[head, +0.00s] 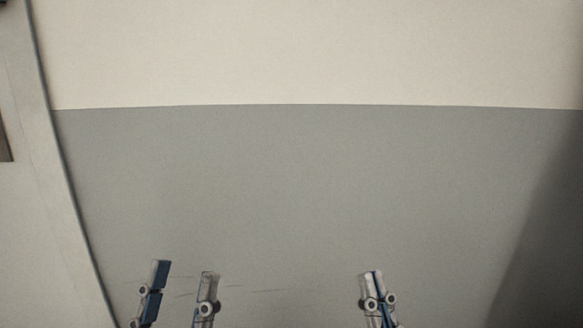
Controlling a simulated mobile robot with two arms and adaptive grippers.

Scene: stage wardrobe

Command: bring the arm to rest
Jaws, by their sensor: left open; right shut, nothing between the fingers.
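My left gripper (183,272) is at the bottom of the head view, left of the middle. Its two fingers stand wide apart, pointing up, with nothing between them. My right gripper (372,279) is at the bottom, right of the middle. Its fingers are together and hold nothing. Only the finger ends of both grippers show; the arms behind them are below the picture's edge. The two grippers are well apart from each other.
A plain wall, cream above and grey below (300,190), fills most of the view. A pale upright panel (40,210) stands along the left edge. A dark shadowed area (555,250) lies at the lower right. No loose objects show.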

